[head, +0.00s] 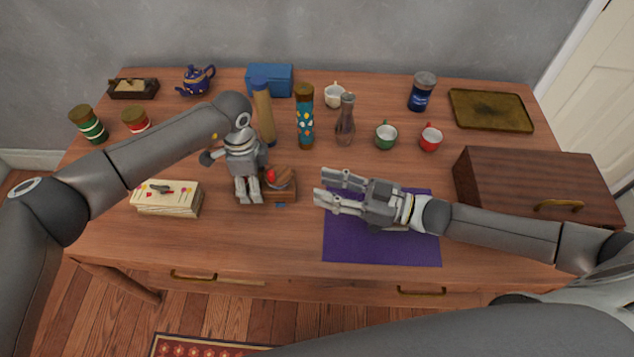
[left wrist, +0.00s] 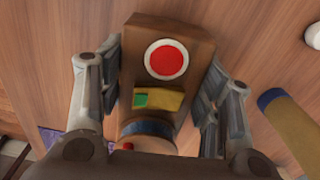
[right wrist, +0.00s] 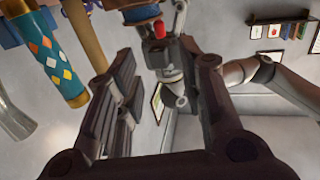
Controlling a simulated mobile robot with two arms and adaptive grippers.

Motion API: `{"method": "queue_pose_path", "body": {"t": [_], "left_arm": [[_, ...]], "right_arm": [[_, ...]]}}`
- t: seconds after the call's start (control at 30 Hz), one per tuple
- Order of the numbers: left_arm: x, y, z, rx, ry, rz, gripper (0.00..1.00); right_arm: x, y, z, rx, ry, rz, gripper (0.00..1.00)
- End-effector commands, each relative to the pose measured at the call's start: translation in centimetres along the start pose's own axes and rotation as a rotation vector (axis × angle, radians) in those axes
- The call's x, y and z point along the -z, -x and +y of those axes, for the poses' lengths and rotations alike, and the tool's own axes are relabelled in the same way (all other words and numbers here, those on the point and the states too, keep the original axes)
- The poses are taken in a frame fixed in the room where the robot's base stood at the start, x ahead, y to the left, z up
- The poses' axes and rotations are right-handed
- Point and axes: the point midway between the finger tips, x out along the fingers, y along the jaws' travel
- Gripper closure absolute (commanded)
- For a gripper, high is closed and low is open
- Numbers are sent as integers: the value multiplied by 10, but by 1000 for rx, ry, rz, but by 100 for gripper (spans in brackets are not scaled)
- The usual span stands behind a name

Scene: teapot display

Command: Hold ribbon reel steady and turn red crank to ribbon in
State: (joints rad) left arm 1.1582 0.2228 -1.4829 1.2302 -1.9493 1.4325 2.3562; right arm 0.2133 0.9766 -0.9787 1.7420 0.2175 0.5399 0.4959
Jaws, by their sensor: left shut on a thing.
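The ribbon reel (head: 284,191) stands on the table left of the purple mat, with a brown wooden base, a round drum and a red crank knob (head: 271,176). My left gripper (head: 248,198) points down and is shut on the left part of the base. The left wrist view shows the wooden base (left wrist: 190,40) between its fingers, with a red disc, a green-and-yellow piece and a blue-edged drum. My right gripper (head: 321,187) is open and empty, right of the reel and apart from it. The red knob (right wrist: 159,29) shows beyond its fingers in the right wrist view.
The purple mat (head: 382,248) lies under my right arm. A wooden box (head: 535,185) stands at right.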

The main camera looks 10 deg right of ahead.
Motion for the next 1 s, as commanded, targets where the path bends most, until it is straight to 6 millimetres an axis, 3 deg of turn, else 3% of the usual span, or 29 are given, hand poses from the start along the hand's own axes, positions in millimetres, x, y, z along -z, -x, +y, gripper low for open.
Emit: {"method": "queue_pose_path", "body": {"t": [0.23, 0.5, 0.8, 1.0], "left_arm": [[0, 1, 0, 1, 0, 0, 77], [0, 1, 0, 1, 0, 0, 77], [0, 1, 0, 1, 0, 0, 77], [0, 1, 0, 1, 0, 0, 77]], "right_arm": [[0, 1, 0, 0, -1, 1, 65], [0, -4, -16, -8, -13, 15, 100], [6, -6, -49, -90, -30, 48, 100], [10, 7, -57, -184, -26, 43, 100]]}}
